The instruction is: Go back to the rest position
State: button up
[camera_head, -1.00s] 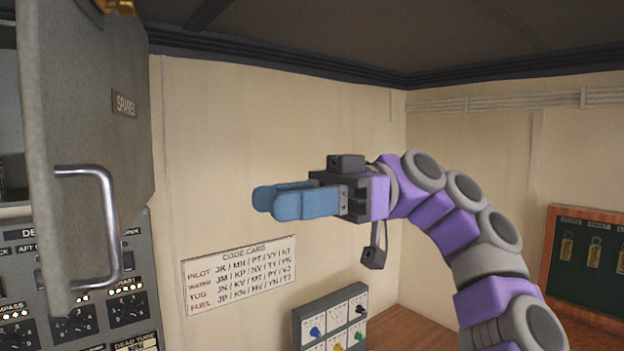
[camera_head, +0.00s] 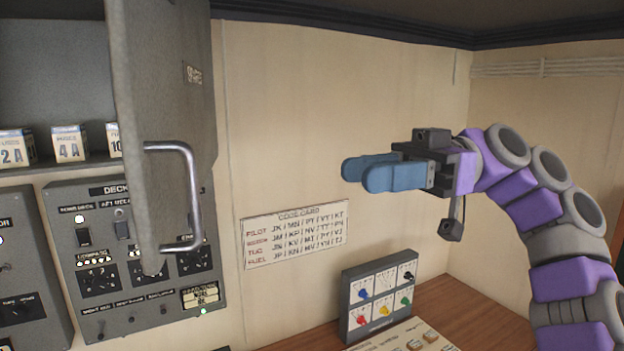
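My gripper (camera_head: 356,174) is at the right of the middle, held up in the air in front of the cream wall. Its two blue fingers point left and overlap in this view, so the gap between them is hard to judge. I see nothing held in them. My purple and grey arm arches up from the lower right and bends over to the left. No other object is named by the task.
An open grey locker door (camera_head: 165,110) with a metal handle (camera_head: 192,195) stands left of my gripper. Behind it are a shelf with small boxes (camera_head: 68,144) and a switch panel (camera_head: 135,255). A code card (camera_head: 295,234) hangs on the wall. A plug box (camera_head: 380,295) stands on the wooden desk below.

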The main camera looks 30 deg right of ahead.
jog(key=s+a+f+m+t+h+b, duration=0.1)
jog(key=s+a+f+h+b, duration=0.15)
jog(key=a, duration=0.45)
jog(key=s+a+f+m+h+b, duration=0.1)
jog(key=s+a+f+h+b, duration=0.2)
jog(key=a, duration=0.4)
jog(key=w+a+f+m+h+b, duration=0.1)
jog(key=a+f+m+h, duration=0.2)
jog(key=f, duration=0.5)
jog(key=w+a+f+m+h+b, duration=0.1)
jog(key=a+f+h+b, duration=0.15)
jog(key=a+f, duration=0.5)
jog(key=d+f+m+g+h+b, duration=0.3)
jog(key=f+m+h, duration=0.1)
jog(key=f, duration=1.8)
jog(key=s+d+f+m+g+h+b, duration=0.1)
jog(key=s+d+f+m, duration=0.1)
jog(key=f, duration=0.6)
jog(key=s+d+f+m+g+h+b, duration=0.1)
jog(key=s+d+f+m+g, duration=0.1)
jog(key=f, duration=0.7)
jog(key=shift+s+d+m+h+b, duration=0.35)
jog(key=shift+s+d+m, duration=0.45)
jog(key=shift+s+d, duration=0.4)
jog(key=shift+a, duration=0.1)
